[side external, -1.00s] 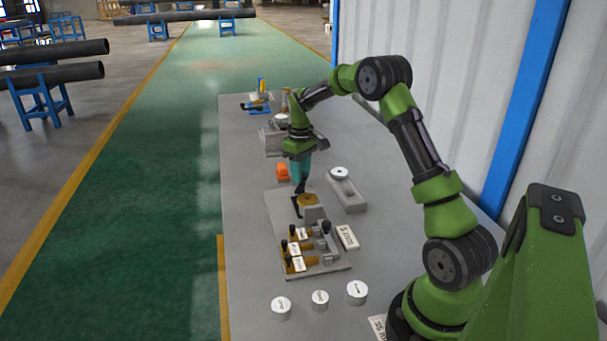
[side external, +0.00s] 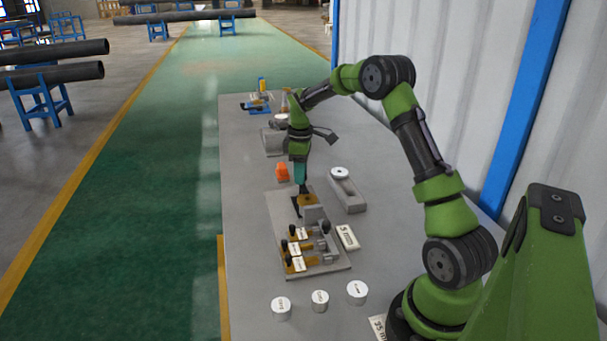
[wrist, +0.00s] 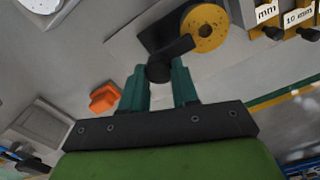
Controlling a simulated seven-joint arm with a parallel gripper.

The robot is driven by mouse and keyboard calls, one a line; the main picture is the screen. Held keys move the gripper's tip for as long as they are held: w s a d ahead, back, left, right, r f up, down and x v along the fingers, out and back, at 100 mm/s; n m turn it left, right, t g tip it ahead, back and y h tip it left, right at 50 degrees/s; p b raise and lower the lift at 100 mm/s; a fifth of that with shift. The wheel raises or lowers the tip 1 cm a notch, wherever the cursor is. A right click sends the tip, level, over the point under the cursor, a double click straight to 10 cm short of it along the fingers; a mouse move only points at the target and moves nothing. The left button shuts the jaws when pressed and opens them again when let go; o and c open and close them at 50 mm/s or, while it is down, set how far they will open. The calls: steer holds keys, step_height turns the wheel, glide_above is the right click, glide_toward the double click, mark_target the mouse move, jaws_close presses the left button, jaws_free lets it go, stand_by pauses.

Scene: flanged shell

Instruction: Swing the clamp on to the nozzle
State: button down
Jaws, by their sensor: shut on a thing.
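My gripper (wrist: 161,88) has teal fingers, closed on the black knob end of the clamp (wrist: 172,52). The clamp's dark arm runs from the fingers up and right towards the brass round nozzle (wrist: 204,28), reaching its near edge in the wrist view; whether it bears on it I cannot tell. A darker plate lies under the nozzle's left side. In the side view my gripper (side external: 302,187) points down at the far end of the grey fixture plate (side external: 283,216), beside the brass nozzle (side external: 309,200). The fingers partly hide the clamp there.
Labelled brass pieces (side external: 299,249) with black knobs sit on the near part of the plate. A grey block with a white disc (side external: 340,173) stands right. An orange block (side external: 282,170) lies left. Three white labelled cylinders (side external: 320,297) stand in front. Free bench lies left.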

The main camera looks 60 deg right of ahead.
steer(key=shift+r, duration=0.1)
steer(key=c, duration=0.8)
jaws_free()
steer(key=shift+c, duration=0.2)
step_height(320, 180, up, 17)
